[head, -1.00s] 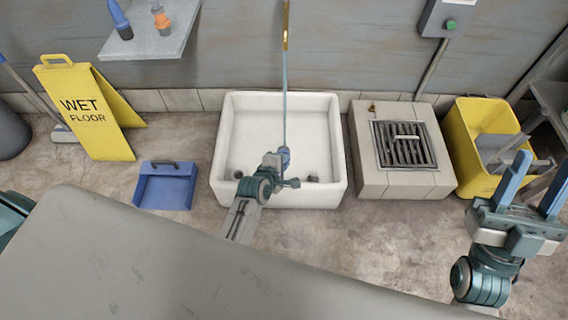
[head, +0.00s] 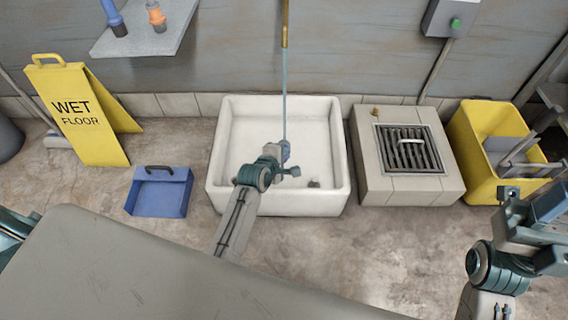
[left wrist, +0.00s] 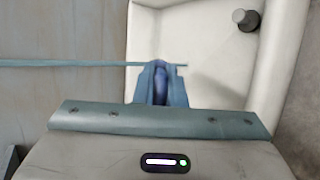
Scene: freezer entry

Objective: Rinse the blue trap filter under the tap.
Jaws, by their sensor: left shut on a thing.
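My left gripper (head: 284,156) is over the white sink (head: 232,197), its arm reaching in over the front rim. It is shut on the small blue trap filter (left wrist: 161,83), which shows between the fingers in the left wrist view; the fingers hide much of it. The brass tap (head: 285,30) is above, and a thin stream of water (head: 284,95) falls from it to the held filter. In the left wrist view the stream crosses from the left and meets the fingertips. My right gripper (head: 548,207) is at the right edge, turned and partly cut off, clear of the sink.
A floor drain block with a grate (head: 408,148) stands right of the sink, with a yellow bucket (head: 478,140) beyond it. A shelf (head: 150,38) holds two bottles. A grey surface (head: 150,275) fills the foreground.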

